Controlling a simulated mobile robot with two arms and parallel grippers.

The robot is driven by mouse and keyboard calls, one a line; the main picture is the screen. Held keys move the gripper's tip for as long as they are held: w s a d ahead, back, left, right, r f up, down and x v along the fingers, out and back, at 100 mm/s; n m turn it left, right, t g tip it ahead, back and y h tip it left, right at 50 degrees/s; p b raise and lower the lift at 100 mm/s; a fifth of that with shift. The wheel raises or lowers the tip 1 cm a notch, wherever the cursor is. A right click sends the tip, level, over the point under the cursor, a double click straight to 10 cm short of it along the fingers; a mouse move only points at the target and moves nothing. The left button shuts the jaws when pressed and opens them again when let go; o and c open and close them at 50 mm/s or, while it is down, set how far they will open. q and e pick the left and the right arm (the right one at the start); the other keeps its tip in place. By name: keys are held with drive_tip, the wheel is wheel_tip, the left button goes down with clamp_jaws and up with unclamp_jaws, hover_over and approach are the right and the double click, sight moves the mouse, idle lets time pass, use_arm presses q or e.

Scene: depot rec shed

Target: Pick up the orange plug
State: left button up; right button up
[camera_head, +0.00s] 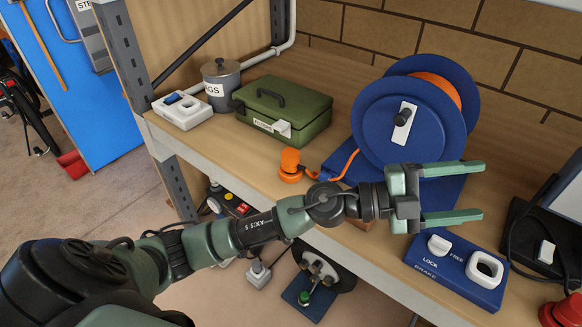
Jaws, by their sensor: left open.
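The orange plug (290,161) rests on the wooden shelf, left of the blue cable reel (391,131). An orange cable runs from it towards the reel. My left gripper (482,191) is open and empty, its green fingers pointing right, in front of the reel's lower part. The gripper is to the right of the plug and apart from it. My left forearm crosses in front of the shelf edge, just below the plug. My right gripper does not show.
A green metal box (283,108), a grey lidded pot (221,84) and a white switch box (182,111) stand left of the reel. A blue brake panel (455,272) lies at the front right, beside a black device (538,236). Shelf uprights stand at left.

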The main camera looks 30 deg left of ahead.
use_arm(q)
wheel_tip(320, 180, down, 5)
drive_tip(key=m+g+y, duration=0.2)
drive_tip(key=m+g, duration=0.2)
drive_tip(key=g, duration=0.1)
drive_tip(key=n+g+y, duration=0.2)
drive_tip(key=n+y, duration=0.2)
drive_tip(key=y, duration=1.6)
hover_over(290, 154)
drive_tip(key=s+d, duration=0.1)
drive_tip(key=d, duration=0.1)
wheel_tip(290, 154, down, 7)
drive_tip(key=shift+h, duration=0.3)
drive_tip(key=p+x, duration=0.2)
drive_tip(key=x, duration=0.1)
drive_tip(key=p+x, duration=0.2)
drive_tip(key=x, duration=0.1)
drive_tip(key=shift+s+a+f, duration=0.15)
drive_tip(key=shift+s, duration=0.05)
drive_tip(key=shift+w+a+f, duration=0.1)
drive_tip(key=shift+w+f, duration=0.05)
drive_tip(key=shift+f, duration=0.4)
drive_tip(key=c, duration=1.5)
